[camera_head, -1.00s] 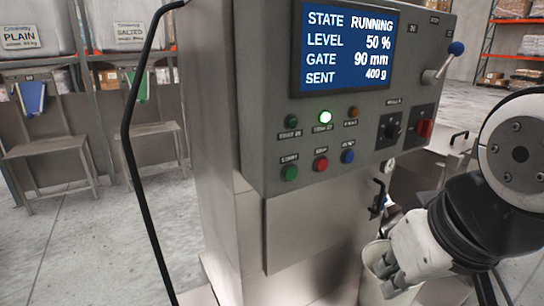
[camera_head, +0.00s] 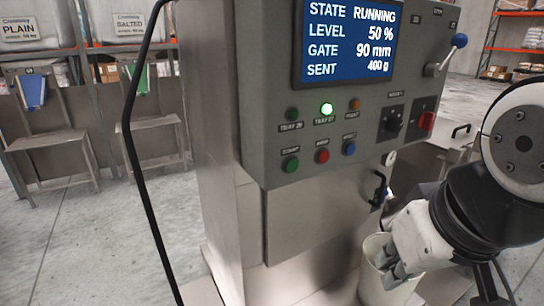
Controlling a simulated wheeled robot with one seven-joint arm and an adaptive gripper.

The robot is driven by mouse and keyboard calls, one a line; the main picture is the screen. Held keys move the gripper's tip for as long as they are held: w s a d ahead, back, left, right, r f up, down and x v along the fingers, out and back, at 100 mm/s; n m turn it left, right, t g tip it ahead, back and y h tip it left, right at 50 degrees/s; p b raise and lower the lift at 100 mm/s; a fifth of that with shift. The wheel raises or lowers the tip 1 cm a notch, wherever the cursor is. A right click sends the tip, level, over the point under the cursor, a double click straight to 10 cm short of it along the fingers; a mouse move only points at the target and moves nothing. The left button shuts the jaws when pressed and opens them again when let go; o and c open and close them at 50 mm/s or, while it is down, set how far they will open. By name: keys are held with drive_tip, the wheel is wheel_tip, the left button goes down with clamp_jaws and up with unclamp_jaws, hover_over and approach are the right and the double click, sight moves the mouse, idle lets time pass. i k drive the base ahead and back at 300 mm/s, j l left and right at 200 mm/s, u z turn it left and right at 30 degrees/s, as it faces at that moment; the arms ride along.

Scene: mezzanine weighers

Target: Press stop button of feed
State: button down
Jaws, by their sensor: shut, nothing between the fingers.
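The feed's grey control panel (camera_head: 270,130) is in the middle of the head view. A red button (camera_head: 323,156), apparently the stop button, sits in its bottom row between a green button (camera_head: 291,165) and a blue button (camera_head: 349,148). The small labels are hard to read. The screen (camera_head: 345,42) reads STATE RUNNING, LEVEL 50 %, GATE 90 mm, SENT 400 g. My gripper (camera_head: 398,272) is shut and empty, below and right of the red button, well apart from it. Its fingers overlap a pale container in the picture; I cannot tell whether they touch.
The pale container (camera_head: 372,282) stands below the panel. A black bent rail (camera_head: 128,130) stands left. Space before the buttons is clear.

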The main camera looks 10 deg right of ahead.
sight(322, 158)
drive_tip(key=j+z, duration=0.25)
drive_tip(key=j, duration=0.15)
drive_tip(key=j+z, duration=0.2)
drive_tip(key=j, duration=0.2)
drive_tip(key=k+j+z, duration=0.1)
drive_tip(key=j+z, duration=0.15)
drive_tip(key=j, duration=0.15)
drive_tip(key=k+j+z, duration=0.2)
drive_tip(key=j, duration=0.2)
drive_tip(key=j+z, duration=0.25)
drive_tip(key=j, duration=0.15)
